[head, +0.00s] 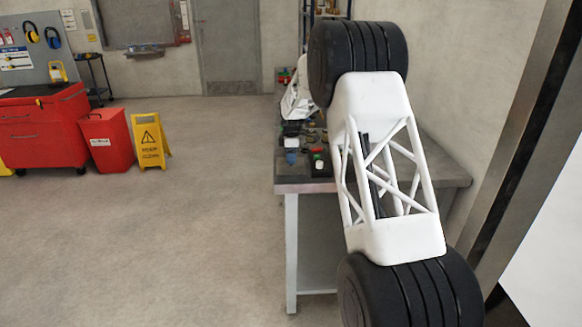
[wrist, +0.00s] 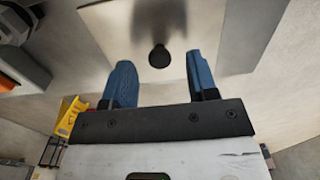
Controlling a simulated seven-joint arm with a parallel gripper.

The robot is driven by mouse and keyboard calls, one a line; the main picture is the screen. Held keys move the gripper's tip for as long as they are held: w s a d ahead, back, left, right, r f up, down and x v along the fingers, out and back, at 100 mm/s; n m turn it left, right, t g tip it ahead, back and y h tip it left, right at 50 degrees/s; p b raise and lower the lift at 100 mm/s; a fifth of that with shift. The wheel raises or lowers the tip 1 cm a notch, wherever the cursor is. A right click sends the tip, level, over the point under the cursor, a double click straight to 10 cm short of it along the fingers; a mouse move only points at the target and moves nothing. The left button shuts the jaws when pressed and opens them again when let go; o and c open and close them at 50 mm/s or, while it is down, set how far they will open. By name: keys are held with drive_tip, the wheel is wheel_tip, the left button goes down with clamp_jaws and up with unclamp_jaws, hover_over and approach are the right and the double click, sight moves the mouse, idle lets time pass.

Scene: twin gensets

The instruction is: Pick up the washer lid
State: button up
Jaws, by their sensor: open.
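In the wrist view, a flat, shiny metal plate that looks like the washer lid (wrist: 180,20) fills the upper middle. A small round black knob (wrist: 159,56) stands on it. My gripper (wrist: 159,60) has two blue fingers, spread wide and empty, one on each side of the knob in the picture. I cannot tell how far the fingertips are from the plate or whether they touch it. In the head view neither the lid nor my gripper can be made out.
In the head view, my arm hangs over a workbench (head: 455,170) with small items. A red bin (head: 102,140) and yellow floor sign (head: 150,140) stand left, beside a red tool cabinet (head: 40,130). The floor between is clear. A dark upright (head: 510,130) stands at right.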

drive_tip(key=shift+f, duration=0.85)
clamp_jaws()
drive_tip(key=shift+r, duration=0.15)
drive_tip(key=shift+r, duration=1.25)
drive_tip(key=shift+s+d+r, duration=0.1)
drive_tip(key=shift+s+r, duration=0.35)
drive_tip(key=s+d+r, duration=0.1)
drive_tip(key=s, duration=1.4)
drive_tip(key=shift+d+r, duration=0.15)
drive_tip(key=shift+d, duration=0.25)
